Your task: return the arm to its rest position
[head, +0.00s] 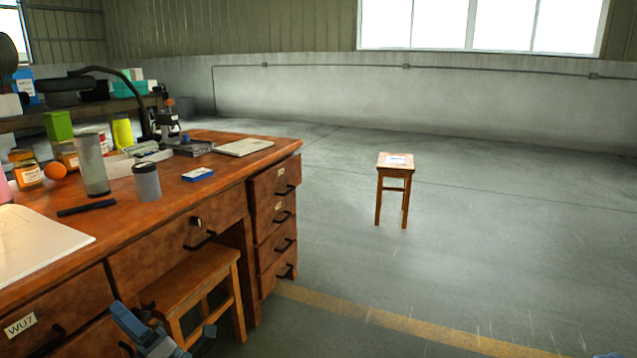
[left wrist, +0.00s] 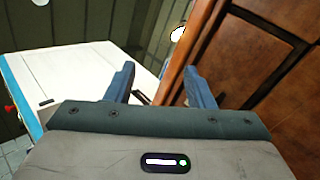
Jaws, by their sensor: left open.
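My left gripper (head: 165,322) is low at the bottom left of the head view, in front of the wooden desk (head: 225,158) and beside the stool (head: 200,272) under it. In the left wrist view its two blue fingers (left wrist: 160,82) are spread apart with nothing held between them. The brown wooden front of the desk (left wrist: 265,85) fills the right of that view.
The desk top holds jars, a grey cylinder (head: 92,165), a dark bar (head: 86,207) and a small blue box (head: 198,174). A second stool (head: 396,165) stands on the open floor. A white cabinet-like body (left wrist: 65,80) shows in the left wrist view.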

